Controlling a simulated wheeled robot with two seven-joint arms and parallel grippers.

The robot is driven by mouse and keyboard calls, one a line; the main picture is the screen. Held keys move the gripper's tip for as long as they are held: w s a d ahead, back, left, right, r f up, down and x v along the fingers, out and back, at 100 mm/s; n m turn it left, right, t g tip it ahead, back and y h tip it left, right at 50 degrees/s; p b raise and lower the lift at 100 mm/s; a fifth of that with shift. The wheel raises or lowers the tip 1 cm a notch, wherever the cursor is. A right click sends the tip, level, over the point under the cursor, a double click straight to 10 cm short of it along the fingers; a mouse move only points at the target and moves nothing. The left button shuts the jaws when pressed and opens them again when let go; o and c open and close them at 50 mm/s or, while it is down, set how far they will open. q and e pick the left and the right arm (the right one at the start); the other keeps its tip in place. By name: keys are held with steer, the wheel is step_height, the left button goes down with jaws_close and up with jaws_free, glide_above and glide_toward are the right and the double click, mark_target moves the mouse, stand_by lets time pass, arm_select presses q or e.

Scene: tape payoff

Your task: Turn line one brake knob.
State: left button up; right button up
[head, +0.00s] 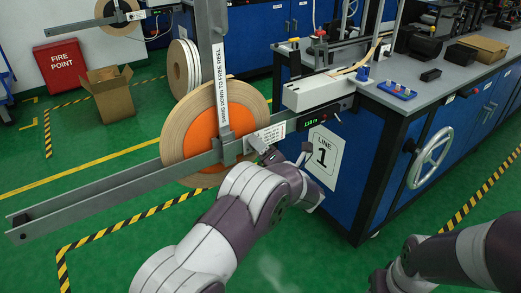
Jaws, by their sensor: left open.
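My left gripper (282,150) is open in the head view, in front of the line 1 machine between the reel arm and the LINE 1 sign (323,157). No brake knob can be made out clearly; my gripper and wrist cover part of the machine there, and I cannot tell whether the fingers touch anything. The tape reel (177,144), tan with an orange centre (203,128), hangs on a grey arm (110,194) just left of the gripper. My right arm shows at the lower right, but its gripper is not in view.
A swing-down bar (214,65) stands upright across the reel. A display (311,121) glows green on the bench's front edge. A handwheel (430,158) sticks out on the bench's right side. A cardboard box (111,94) stands at the left.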

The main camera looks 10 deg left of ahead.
arm_select(q)
steer(key=shift+c, duration=0.3)
jaws_close()
steer(key=shift+m, duration=0.4)
steer(key=shift+m+g+p, duration=0.4)
steer(key=shift+m+p, duration=3.95)
steer(key=shift+m, duration=3.85)
steer(key=shift+f, duration=0.1)
